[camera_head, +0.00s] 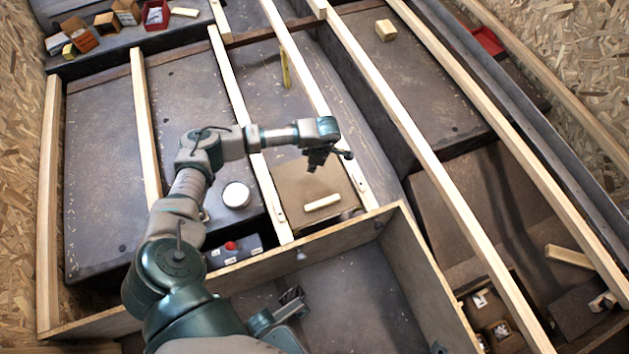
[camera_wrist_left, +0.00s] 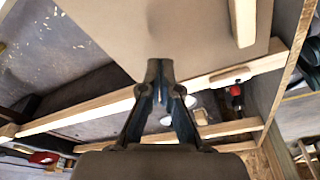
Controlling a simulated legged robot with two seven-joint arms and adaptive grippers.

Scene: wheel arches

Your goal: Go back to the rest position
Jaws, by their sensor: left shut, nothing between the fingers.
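My left gripper (camera_head: 318,160) is held over the middle of the frame, above a brown board (camera_head: 300,188) with a short pale wood block (camera_head: 322,202) on it. In the left wrist view my left gripper (camera_wrist_left: 160,72) has its dark fingers together, with nothing between them. The board (camera_wrist_left: 170,30) and the block (camera_wrist_left: 242,20) lie beyond the fingertips, apart from them. A dark, jointed part of mine shows low in the head view and may be my right gripper (camera_head: 292,298); its fingers are not clear.
Long pale wooden beams (camera_head: 245,115) run across the dark floor panels. A low wooden partition (camera_head: 330,228) stands in front. A white round container (camera_head: 236,195) and a box with a red button (camera_head: 231,246) sit beside the arm. Small bins (camera_head: 157,14) stand far left.

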